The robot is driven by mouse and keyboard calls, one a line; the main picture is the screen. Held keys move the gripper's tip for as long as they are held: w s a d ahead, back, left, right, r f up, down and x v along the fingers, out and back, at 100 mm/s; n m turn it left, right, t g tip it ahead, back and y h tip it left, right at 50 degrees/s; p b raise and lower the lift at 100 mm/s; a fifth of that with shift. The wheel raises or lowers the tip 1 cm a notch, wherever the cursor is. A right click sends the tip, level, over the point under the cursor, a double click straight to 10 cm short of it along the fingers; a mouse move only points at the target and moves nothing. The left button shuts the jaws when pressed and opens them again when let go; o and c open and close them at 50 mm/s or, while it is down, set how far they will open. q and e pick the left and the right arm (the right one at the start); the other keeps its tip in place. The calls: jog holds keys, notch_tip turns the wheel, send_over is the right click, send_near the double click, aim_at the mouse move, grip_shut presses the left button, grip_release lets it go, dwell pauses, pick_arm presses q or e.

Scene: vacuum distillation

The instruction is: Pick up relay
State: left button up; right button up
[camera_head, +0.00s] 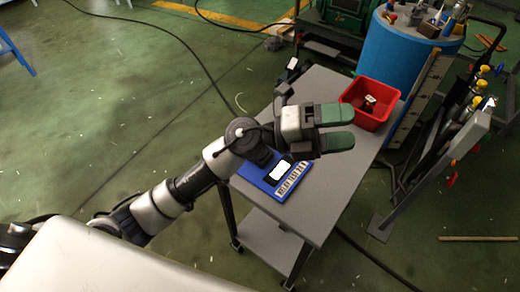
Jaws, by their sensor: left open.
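My left gripper (345,127) reaches in from the left above the grey cart (340,183), its two green-tipped fingers apart and nothing visible between them. Just beyond the fingertips, a red bin (363,117) stands at the far right of the cart top. A small dark and pale object (369,101) lies in the bin; I cannot tell whether it is the relay. Below the gripper a blue board (262,180) lies on the cart, with a black item with a white face (279,171) on it. My arm hides part of the board. My right gripper is out of view.
A blue drum (393,60) with tools on top stands behind the bin. A rack with gauges and bottles (455,135) stands to the right of the cart. Black cables (178,38) cross the green floor. The cart's near right top is clear.

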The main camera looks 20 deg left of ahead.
pick_arm(q)
notch_tip(320, 180, down, 9)
jog(key=w+a+m+g+y, duration=0.2)
jog(key=m+g+y, duration=0.4)
jog(key=y, duration=0.4)
jog(key=w+a+y, duration=0.2)
jog(key=a+y, duration=0.1)
jog(key=a, duration=0.1)
jog(key=w+a+f+t+y, duration=0.1)
jog(key=a+y, duration=0.3)
jog(key=a, duration=0.1)
jog(key=w+a+t+y, duration=0.1)
jog(key=w+a+y, duration=0.1)
jog(key=a, duration=0.3)
jog(key=shift+w+f+n+y, duration=0.15)
jog(key=shift+w+n+y, duration=0.25)
jog(key=shift+y, duration=0.4)
jog(key=f, duration=0.4)
jog(key=shift+a+f, duration=0.2)
jog(key=shift+a, duration=0.15)
jog(key=shift+w+f+p, duration=0.15)
jog(key=shift+f+p, duration=0.4)
jog(key=shift+f, duration=2.55)
jog(key=shift+c, duration=0.5)
jog(key=c, duration=1)
